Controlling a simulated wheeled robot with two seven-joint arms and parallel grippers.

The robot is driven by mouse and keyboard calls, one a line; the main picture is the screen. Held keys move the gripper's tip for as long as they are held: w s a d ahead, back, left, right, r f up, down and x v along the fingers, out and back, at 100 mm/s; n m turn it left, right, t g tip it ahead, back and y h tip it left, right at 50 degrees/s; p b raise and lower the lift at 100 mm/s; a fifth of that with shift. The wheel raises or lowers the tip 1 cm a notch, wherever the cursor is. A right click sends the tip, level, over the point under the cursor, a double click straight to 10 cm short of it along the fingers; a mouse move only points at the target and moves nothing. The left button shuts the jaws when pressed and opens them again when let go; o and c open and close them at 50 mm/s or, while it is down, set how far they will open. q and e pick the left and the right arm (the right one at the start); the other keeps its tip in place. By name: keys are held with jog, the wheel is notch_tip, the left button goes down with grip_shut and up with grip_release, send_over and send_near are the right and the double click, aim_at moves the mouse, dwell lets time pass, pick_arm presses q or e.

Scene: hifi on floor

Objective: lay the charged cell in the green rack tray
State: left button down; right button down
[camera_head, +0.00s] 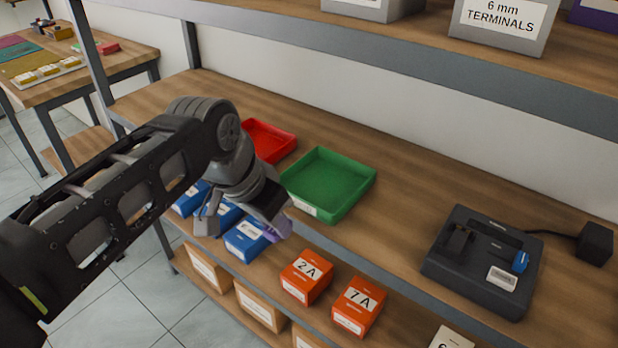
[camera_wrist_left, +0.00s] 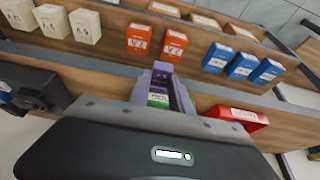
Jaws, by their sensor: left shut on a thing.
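The green rack tray (camera_head: 330,182) sits on the middle shelf and looks empty in the head view. In the left wrist view, part of the green tray (camera_wrist_left: 158,100) and its label show between the fingers. My left gripper (camera_head: 243,228) is by the shelf's front edge, left of the tray's near corner and apart from it in the picture. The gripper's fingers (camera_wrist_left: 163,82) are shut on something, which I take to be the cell. The fingers mostly hide it, so its colour and tilt are unclear. My right gripper is not in view.
A red tray (camera_head: 268,140) stands left of the green one. A black charger (camera_head: 470,272) with a blue piece (camera_head: 520,262) in it stands at the right. Bare shelf lies between charger and green tray. Blue boxes (camera_head: 246,240) and orange boxes (camera_head: 306,277) stand on the lower shelf.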

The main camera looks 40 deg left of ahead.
pick_arm(q)
jog(key=shift+d, duration=0.15)
jog(key=p, duration=0.3)
send_over(337, 191)
jog(key=s, duration=0.2)
jog(key=shift+w+d, duration=0.1)
jog(key=shift+w, duration=0.35)
notch_tip(337, 191, down, 3)
jog(key=shift+s+f+p, duration=0.1)
jog(key=shift+f+p, duration=0.05)
jog(key=shift+p, duration=0.15)
jog(key=shift+f, duration=0.1)
jog(key=shift+f, duration=0.1)
